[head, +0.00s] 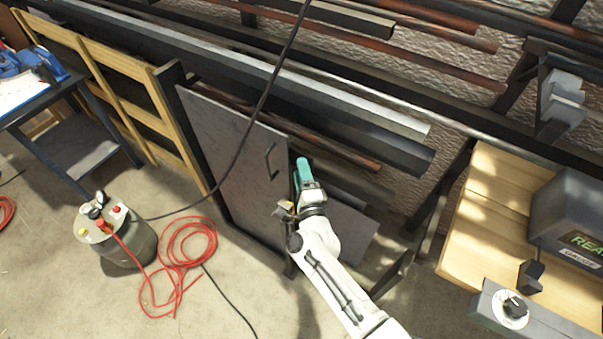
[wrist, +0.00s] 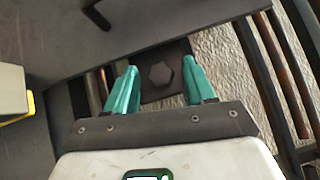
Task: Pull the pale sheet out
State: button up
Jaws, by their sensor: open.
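A grey, fairly pale sheet (head: 232,160) with a dark handle (head: 271,160) stands upright in the rack under the long metal bars. Another grey sheet (head: 350,228) shows lower, behind my arm; I cannot tell which is the task's pale sheet. My gripper (head: 303,170), with teal fingers, is just right of the handled sheet's right edge. In the wrist view, my gripper (wrist: 160,72) is open, its fingers apart. A dark plate with a hex bolt (wrist: 160,74) shows between and beyond them. The grey sheet (wrist: 165,30) and its handle (wrist: 95,14) lie at the top, outside the fingers.
Long bars and rusty pipes (head: 440,65) lie on the rack above. A grey canister (head: 118,240) and a coiled red hose (head: 185,250) are on the floor at left. A wooden bench (head: 490,200) with a gauge box (head: 570,215) stands at right. A black cable crosses the sheet.

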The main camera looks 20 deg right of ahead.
grip_shut()
dwell(0.4)
